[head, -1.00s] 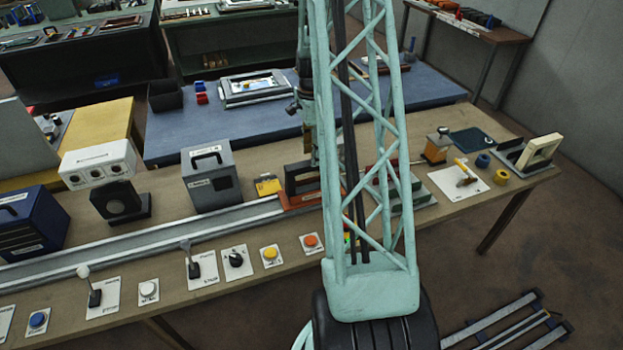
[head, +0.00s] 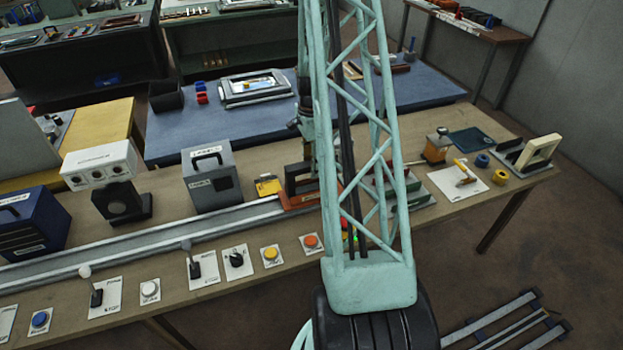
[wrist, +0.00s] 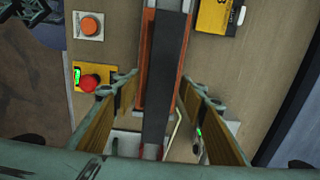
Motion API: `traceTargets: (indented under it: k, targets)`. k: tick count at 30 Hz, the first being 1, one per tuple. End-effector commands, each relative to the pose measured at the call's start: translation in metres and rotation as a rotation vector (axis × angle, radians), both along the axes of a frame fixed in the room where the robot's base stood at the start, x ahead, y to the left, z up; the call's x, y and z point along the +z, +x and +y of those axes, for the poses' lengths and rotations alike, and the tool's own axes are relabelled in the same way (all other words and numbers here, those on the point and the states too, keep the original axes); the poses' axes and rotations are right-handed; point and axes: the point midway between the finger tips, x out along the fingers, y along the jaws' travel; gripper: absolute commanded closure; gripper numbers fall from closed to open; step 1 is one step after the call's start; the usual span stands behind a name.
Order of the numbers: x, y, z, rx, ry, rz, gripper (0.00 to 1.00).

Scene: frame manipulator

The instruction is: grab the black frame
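The black frame (head: 299,178) stands upright on an orange-red base (head: 290,200) on the wooden bench, partly hidden behind my arm in the head view. In the wrist view the top bar of the black frame (wrist: 166,80) runs up and down the picture, between my fingers. My gripper (wrist: 159,82) is open, one finger on each side of the bar, with gaps showing on both sides. The lower part of the frame is hidden from the wrist camera. In the head view my fingertips are hard to make out.
A yellow box (head: 267,185) and a grey case (head: 211,179) stand left of the frame. A metal rail (head: 150,238) leads to it. An orange button (head: 311,242) is in front. A cream frame (head: 541,150) stands at the bench's right end.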

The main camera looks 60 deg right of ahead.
Motion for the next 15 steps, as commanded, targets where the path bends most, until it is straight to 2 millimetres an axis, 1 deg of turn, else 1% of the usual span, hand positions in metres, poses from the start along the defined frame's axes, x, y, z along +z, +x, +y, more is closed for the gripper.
traceTargets:
  k: [15]
  targets:
    - [0.0, 0.0002, -0.0001, 0.0, 0.0, 0.0, 0.61]
